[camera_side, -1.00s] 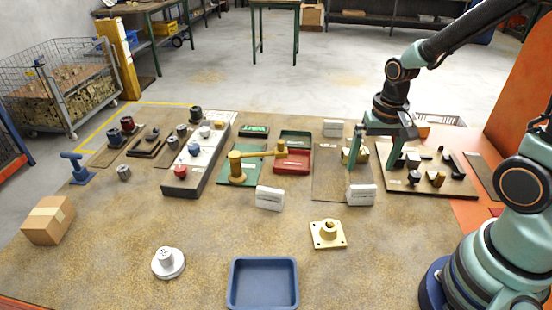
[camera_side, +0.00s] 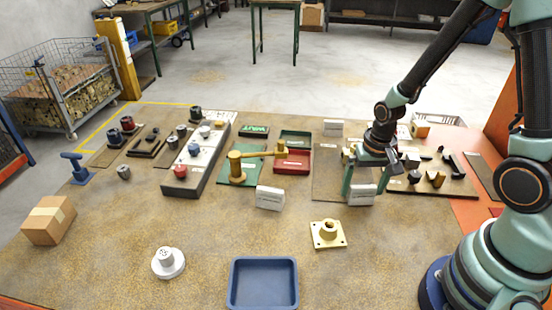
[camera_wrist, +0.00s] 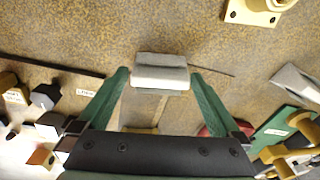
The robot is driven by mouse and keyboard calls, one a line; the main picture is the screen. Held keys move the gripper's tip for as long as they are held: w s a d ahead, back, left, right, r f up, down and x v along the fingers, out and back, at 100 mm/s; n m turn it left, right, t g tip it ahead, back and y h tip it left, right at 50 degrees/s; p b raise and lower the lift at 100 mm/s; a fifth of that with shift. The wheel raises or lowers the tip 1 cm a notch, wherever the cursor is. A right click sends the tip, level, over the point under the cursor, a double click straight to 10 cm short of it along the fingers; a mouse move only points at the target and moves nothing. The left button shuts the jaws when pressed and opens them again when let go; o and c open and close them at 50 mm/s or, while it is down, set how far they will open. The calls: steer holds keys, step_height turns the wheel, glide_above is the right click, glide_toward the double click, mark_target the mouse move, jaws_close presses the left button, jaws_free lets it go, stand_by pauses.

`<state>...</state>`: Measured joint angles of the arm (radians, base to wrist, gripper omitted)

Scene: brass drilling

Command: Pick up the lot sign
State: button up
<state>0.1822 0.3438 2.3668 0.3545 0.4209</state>
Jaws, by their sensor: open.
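A white block-like sign (camera_side: 361,195) stands at the front right of the brown mat; its lettering is too small to read. My gripper (camera_side: 365,184) is low over it, fingers pointing down. In the wrist view the sign (camera_wrist: 160,72) lies between the tips of my open gripper (camera_wrist: 160,78), with a narrow gap on each side. I cannot tell from lettering which is the lot sign.
A brass flanged part (camera_side: 327,235) sits in front of the sign. A blue tray (camera_side: 263,259) is at the front edge. A board with dark and brass pieces (camera_side: 432,190) lies to the right. The red bin (camera_side: 292,162) is left of the mat.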

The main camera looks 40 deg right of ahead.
steer(key=c, duration=1.2)
steer(key=shift+r, duration=0.1)
